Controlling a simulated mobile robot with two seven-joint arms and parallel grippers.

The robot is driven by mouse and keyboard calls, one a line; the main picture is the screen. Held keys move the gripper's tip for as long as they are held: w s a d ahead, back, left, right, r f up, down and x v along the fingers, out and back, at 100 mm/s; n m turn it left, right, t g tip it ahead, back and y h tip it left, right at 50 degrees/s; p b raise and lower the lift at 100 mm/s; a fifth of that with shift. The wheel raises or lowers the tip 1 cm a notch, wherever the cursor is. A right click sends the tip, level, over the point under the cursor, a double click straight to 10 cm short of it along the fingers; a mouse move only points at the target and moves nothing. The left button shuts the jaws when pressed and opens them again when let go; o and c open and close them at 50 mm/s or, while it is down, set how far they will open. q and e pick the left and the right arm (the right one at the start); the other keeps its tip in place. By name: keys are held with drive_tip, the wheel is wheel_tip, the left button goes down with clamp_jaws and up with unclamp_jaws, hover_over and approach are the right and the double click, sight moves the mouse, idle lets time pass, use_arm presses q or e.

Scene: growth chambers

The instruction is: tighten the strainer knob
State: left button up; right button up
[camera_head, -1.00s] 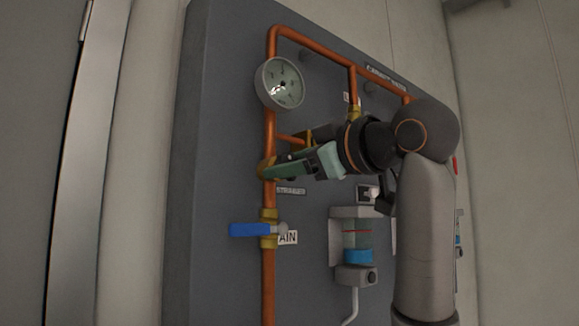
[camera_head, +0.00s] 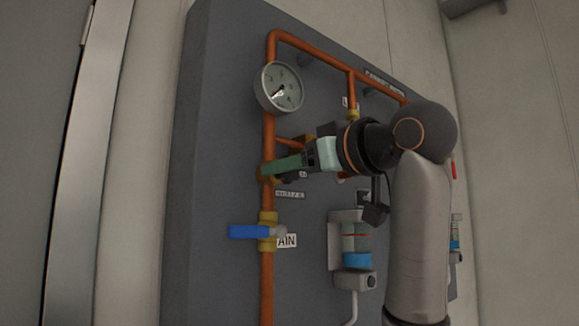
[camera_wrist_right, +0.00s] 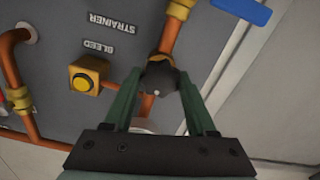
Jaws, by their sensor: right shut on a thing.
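The strainer knob (camera_wrist_right: 160,77) is a dark round knob on a brass fitting of the copper pipe. In the right wrist view it sits between the two green fingertips of my right gripper (camera_wrist_right: 160,85), which is shut on it. In the head view my right gripper (camera_head: 270,170) reaches in from the right to the brass fitting on the vertical pipe, and its fingers mostly hide the knob. The STRAINER label (camera_wrist_right: 112,23) shows upside down in the right wrist view. My left gripper is in neither view.
A pressure gauge (camera_head: 279,88) sits above on the pipe. A blue valve handle (camera_head: 248,231) is below. The wrist view shows a yellow bleed button (camera_wrist_right: 83,83) beside the knob. A sight-glass unit (camera_head: 354,242) is mounted lower right on the grey panel (camera_head: 225,130).

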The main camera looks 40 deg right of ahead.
drive_tip(key=o, duration=1.4)
drive_tip(key=s+b, duration=0.1)
drive_tip(key=s, duration=0.3)
drive_tip(key=s+b, duration=0.1)
drive_tip(key=s, duration=0.3)
drive_tip(key=s+d+b, duration=0.1)
drive_tip(key=s+b, duration=0.1)
drive_tip(key=s, duration=0.2)
drive_tip(key=shift+s, duration=0.3)
